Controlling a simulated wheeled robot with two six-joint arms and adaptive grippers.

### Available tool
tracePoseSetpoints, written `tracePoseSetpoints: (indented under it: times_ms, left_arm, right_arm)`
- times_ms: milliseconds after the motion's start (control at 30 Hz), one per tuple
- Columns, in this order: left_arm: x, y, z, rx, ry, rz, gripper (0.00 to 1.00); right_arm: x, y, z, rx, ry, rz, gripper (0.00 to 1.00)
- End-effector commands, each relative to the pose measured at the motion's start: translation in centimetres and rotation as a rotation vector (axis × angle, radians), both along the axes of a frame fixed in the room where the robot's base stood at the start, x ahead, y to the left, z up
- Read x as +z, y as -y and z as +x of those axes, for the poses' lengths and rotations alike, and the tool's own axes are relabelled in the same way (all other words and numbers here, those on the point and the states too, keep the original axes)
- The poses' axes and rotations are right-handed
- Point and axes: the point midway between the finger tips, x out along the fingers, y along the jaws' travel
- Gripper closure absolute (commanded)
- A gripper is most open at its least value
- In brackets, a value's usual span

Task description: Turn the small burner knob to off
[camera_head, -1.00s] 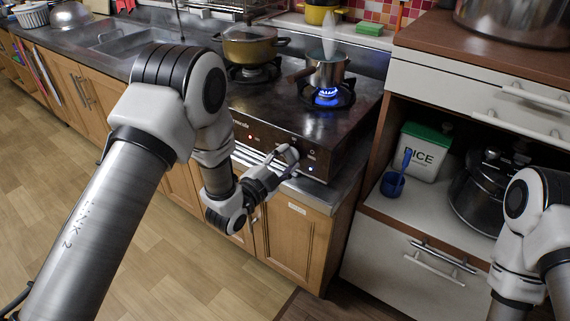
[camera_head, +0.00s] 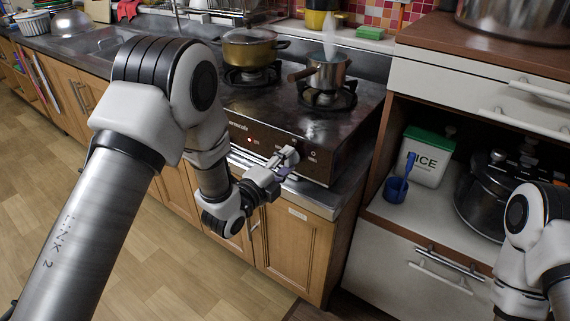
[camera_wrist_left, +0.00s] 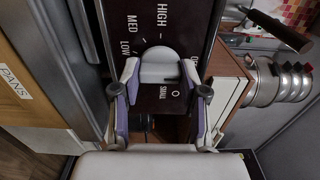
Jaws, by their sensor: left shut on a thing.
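The small burner knob (camera_wrist_left: 158,66) is a pale round knob on the dark stove panel, marked SMALL, with HIGH, MED and LOW around it. Another label on its right is partly hidden by a finger. My left gripper (camera_wrist_left: 160,80) is shut on the knob, one finger on each side. In the head view my left gripper (camera_head: 287,157) is at the stove's front panel (camera_head: 250,128) and hides the knob. The small steel pot (camera_head: 328,74) stands on the right burner (camera_head: 326,98), where no flame shows. Steam rises from the pot. My right gripper is out of view.
A yellow pot (camera_head: 248,50) stands on the left burner. Right of the stove, an open shelf holds a rice box (camera_head: 427,158), a blue cup (camera_head: 395,190) and a dark cooker (camera_head: 484,190). A wooden cabinet (camera_head: 296,245) is below the stove.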

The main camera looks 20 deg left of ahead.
Motion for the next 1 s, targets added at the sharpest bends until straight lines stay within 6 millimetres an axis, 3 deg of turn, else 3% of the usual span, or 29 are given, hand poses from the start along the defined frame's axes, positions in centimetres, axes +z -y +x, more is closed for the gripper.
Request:
tracePoseSetpoints:
  times_ms: [367, 400, 467, 800, 1000]
  left_arm:
    - [-0.1, 0.0, 0.0, -0.001, 0.001, 0.008, 0.92]
    - [-0.1, 0.0, 0.0, -0.001, 0.001, 0.008, 0.53]
    - [-0.1, 0.0, 0.0, -0.001, 0.001, 0.007, 0.32]
    - [-0.1, -0.1, -0.2, 0.000, 0.000, 0.006, 0.31]
    - [-0.1, -1.1, -3.0, 0.002, -0.003, 0.003, 0.31]
  right_arm:
    - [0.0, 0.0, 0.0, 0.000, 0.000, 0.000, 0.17]
    - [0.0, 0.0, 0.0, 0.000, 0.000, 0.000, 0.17]
    - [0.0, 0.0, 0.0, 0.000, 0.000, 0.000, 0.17]
    - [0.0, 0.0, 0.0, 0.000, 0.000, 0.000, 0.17]
    - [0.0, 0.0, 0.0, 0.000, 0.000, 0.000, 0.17]
